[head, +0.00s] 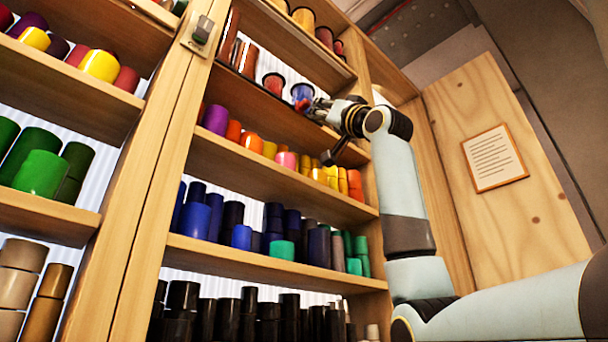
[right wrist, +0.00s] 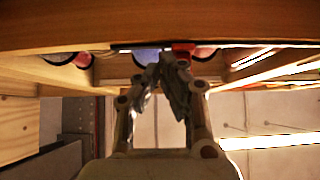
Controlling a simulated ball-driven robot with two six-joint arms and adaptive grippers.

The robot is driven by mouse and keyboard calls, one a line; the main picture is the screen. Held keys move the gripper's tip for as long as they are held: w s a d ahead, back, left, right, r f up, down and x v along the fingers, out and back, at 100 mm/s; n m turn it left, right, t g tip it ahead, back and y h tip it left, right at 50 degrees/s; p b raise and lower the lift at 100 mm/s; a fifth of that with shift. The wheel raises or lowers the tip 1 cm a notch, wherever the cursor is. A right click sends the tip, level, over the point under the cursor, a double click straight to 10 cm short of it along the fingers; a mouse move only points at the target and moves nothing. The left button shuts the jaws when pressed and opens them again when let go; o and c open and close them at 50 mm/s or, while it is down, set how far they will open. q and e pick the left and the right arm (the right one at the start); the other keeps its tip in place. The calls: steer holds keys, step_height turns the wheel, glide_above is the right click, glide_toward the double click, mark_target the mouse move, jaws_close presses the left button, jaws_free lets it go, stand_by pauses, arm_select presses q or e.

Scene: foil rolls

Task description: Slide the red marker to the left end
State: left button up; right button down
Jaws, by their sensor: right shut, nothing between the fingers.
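The red marker (right wrist: 182,48) is a small red block at the shelf edge in the right wrist view, beside a thin dark strip (right wrist: 140,46). A small red patch (head: 301,105) in the head view, below the blue roll, looks like the same marker. My right gripper (head: 313,108) is at the shelf's front edge, just right of that patch. In the right wrist view its fingertips (right wrist: 168,58) are shut with nothing between them, close below the marker. I cannot tell whether they touch it. My left gripper is out of view.
A blue roll (head: 302,91) and a red roll (head: 273,84) stand on the shelf behind the marker. Lower shelves hold several coloured rolls. A wooden post (head: 160,150) stands left of these shelves. A wooden panel with a notice (head: 494,158) is at the right.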

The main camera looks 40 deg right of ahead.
steer(key=shift+a, duration=0.1)
steer(key=a, duration=0.6)
steer(key=shift+s+p, duration=0.25)
steer(key=shift+p, duration=0.2)
stand_by(0.9)
steer(key=shift+a, duration=0.15)
stand_by(0.3)
steer(key=a, duration=0.6)
steer(key=shift+s+p, duration=0.3)
steer(key=shift+p, duration=0.05)
stand_by(0.8)
steer(key=shift+a, duration=0.15)
stand_by(0.4)
steer(key=a, duration=0.6)
steer(key=shift+s+b, duration=0.25)
steer(key=shift+b, duration=0.05)
stand_by(0.9)
steer(key=shift+a, duration=0.15)
